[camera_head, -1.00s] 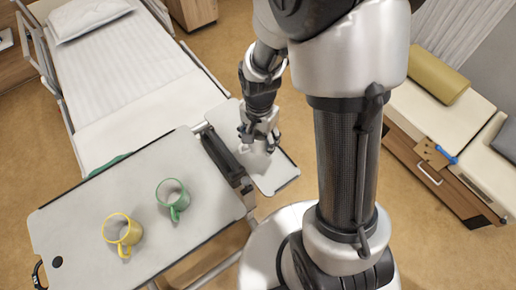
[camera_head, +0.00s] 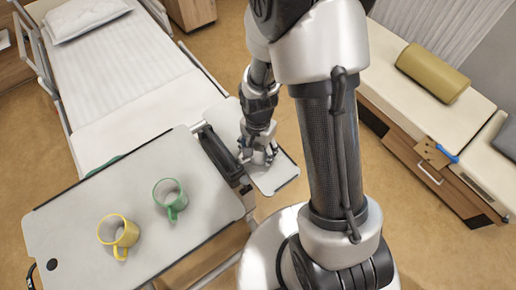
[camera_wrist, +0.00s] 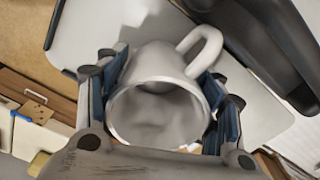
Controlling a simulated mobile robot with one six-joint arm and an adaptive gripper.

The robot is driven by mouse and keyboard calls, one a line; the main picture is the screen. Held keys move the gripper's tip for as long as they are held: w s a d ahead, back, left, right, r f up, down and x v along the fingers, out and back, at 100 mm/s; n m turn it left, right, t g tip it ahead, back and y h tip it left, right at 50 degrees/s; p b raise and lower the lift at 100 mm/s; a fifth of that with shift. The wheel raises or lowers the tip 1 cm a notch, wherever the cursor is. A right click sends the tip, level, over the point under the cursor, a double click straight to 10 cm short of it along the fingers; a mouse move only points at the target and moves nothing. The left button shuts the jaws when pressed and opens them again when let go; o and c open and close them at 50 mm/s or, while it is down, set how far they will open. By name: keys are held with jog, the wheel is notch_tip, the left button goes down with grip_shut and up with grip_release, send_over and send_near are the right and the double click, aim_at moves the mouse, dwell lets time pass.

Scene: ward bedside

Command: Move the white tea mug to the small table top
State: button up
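The white tea mug (camera_wrist: 155,112) is in the wrist view with its open rim facing the camera and its handle at upper right. My gripper (camera_wrist: 165,92) has its blue-padded fingers against both sides of the mug and is shut on it. In the head view my gripper (camera_head: 258,153) is over the small table top (camera_head: 282,181), a pale panel right of the large table top. There the mug is mostly hidden by the gripper. The small table top also shows behind the mug in the wrist view (camera_wrist: 95,30). I cannot tell whether the mug's base touches it.
The large table top (camera_head: 90,200) carries a green mug (camera_head: 170,198) and a yellow mug (camera_head: 118,233). A dark hinge bar (camera_head: 222,155) lies between the two tops. A bed (camera_head: 120,70) is behind, and a bench with drawers (camera_head: 425,160) stands at right.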

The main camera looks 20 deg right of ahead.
jog(key=o, duration=0.4)
jog(key=s+r+n+t+p, duration=0.1)
jog(key=s+r+n+p, duration=0.15)
jog(key=r, duration=1.05)
jog(key=s+r+n+t+p, duration=0.1)
jog(key=s+r+n, duration=0.15)
jog(key=r, duration=0.95)
jog(key=s+r+n+t, duration=0.2)
jog(key=s+r+n, duration=0.2)
jog(key=s+r, duration=0.3)
jog(key=shift+s+d+n+t, duration=0.3)
jog(key=shift+s+n, duration=0.1)
jog(key=shift+s, duration=0.8)
notch_tip(320, 180, down, 10)
jog(key=b, duration=1)
jog(key=shift+r, duration=0.2)
